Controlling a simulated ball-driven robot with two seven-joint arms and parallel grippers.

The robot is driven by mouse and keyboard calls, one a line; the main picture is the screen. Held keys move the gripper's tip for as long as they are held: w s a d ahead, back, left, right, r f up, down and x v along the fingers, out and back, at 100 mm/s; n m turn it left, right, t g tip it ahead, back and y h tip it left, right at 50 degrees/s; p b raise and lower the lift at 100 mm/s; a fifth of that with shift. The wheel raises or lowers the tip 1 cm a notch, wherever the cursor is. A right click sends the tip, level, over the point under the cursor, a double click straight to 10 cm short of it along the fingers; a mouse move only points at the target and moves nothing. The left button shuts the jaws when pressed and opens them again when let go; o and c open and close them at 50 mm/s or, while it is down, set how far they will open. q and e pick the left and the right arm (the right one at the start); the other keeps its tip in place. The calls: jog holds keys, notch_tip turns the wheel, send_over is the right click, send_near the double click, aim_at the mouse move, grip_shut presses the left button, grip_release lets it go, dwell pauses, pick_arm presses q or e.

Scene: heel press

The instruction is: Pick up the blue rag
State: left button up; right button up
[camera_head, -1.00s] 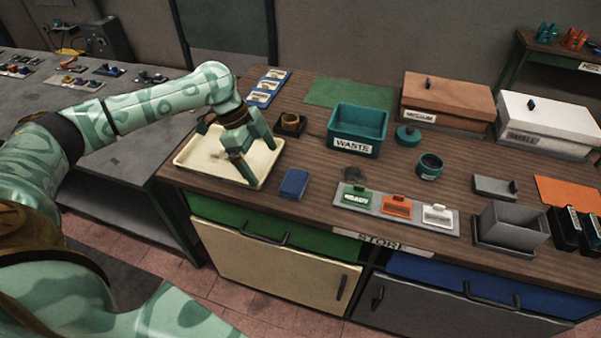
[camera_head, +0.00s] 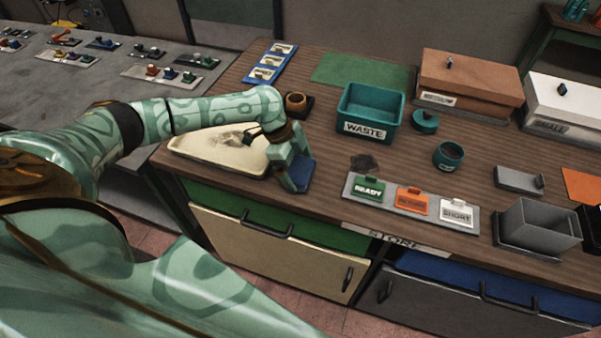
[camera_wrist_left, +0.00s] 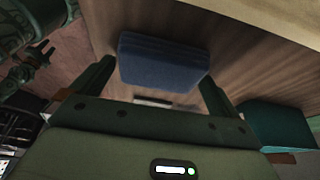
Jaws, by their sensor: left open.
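The blue rag (camera_head: 301,172) is a small folded block lying on the wooden bench, just right of the cream tray. My left gripper (camera_head: 296,183) is over it and hides part of it in the head view. In the left wrist view the rag (camera_wrist_left: 163,62) lies between the two open fingers of the left gripper (camera_wrist_left: 155,75), with wood visible on both sides. I cannot tell whether the fingertips are level with the rag. My right gripper is not in view.
The cream tray (camera_head: 190,150) is left of the rag. The teal WASTE bin (camera_head: 371,112) stands behind it to the right. A rack with READY, orange and SHORT tags (camera_head: 410,205) lies to the right. A dark smudge (camera_head: 363,162) marks the bench between.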

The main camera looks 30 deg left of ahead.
pick_arm(q)
jog(key=shift+a, duration=0.1)
jog(key=c, duration=0.7)
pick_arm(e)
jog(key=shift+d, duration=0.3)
pick_arm(q)
jog(key=shift+r, duration=0.1)
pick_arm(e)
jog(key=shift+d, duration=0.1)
